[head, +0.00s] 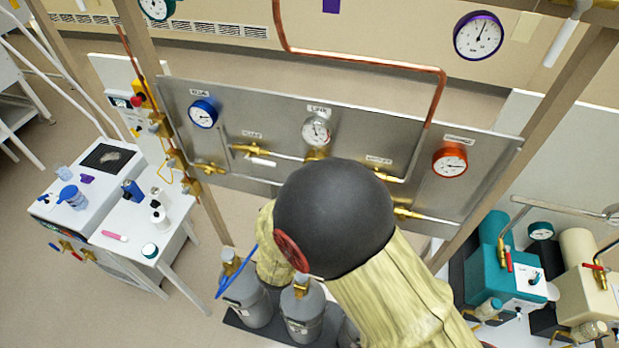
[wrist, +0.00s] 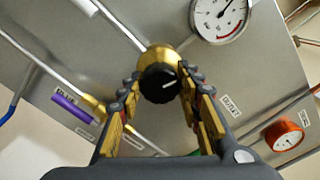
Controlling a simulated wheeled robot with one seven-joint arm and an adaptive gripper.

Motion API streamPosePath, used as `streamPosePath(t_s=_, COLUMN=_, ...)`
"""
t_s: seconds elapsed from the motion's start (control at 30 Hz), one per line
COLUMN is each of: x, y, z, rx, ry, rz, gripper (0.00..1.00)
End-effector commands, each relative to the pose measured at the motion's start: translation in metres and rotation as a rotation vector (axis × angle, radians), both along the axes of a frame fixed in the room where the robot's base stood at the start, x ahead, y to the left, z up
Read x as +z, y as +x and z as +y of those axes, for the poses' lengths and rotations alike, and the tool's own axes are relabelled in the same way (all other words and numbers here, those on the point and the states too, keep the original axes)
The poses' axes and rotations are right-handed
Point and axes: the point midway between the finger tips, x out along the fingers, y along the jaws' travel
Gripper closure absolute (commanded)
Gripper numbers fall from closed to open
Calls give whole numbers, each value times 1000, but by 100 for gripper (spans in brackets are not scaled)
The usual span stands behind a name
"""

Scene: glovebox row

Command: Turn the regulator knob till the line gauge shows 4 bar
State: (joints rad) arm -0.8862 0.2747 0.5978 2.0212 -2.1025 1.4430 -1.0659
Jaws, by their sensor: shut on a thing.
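The black regulator knob (wrist: 158,84) with a white pointer line sits on a brass body (wrist: 154,58) in the wrist view. My gripper (wrist: 160,80) is shut on the knob, one finger at each side. The line gauge (wrist: 222,14) is a white dial, partly cut off at the top of the wrist view. Its needle slants up and right, but its figures are too small to read. In the head view the line gauge (head: 316,132) is on the metal panel (head: 270,112), just above my arm, which hides the knob and my gripper.
The panel also bears a blue gauge (head: 202,113) and an orange gauge (head: 449,161). A purple valve handle (wrist: 72,112) is left of my gripper in the wrist view. Grey gas cylinders (head: 305,315) stand below. A white table (head: 165,230) with small bottles is at left.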

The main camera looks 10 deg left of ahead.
Motion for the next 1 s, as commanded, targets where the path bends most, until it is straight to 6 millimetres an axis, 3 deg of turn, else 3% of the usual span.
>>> streamPosePath(t_s=0.33, x=0, y=0, z=1, rx=1, ry=-3, rz=1, gripper=90)
streamPosePath(t_s=0.37, x=0, y=0, z=1, rx=1, ry=-3, rz=1, gripper=64)
streamPosePath(t_s=0.4, x=0, y=0, z=1, rx=1, ry=-3, rz=1, gripper=62)
streamPosePath(t_s=0.7, x=0, y=0, z=0, rx=1, ry=-2, rz=0, gripper=46)
streamPosePath(t_s=1.0, x=0, y=-2, z=1, rx=1, ry=-2, rz=0, gripper=46)
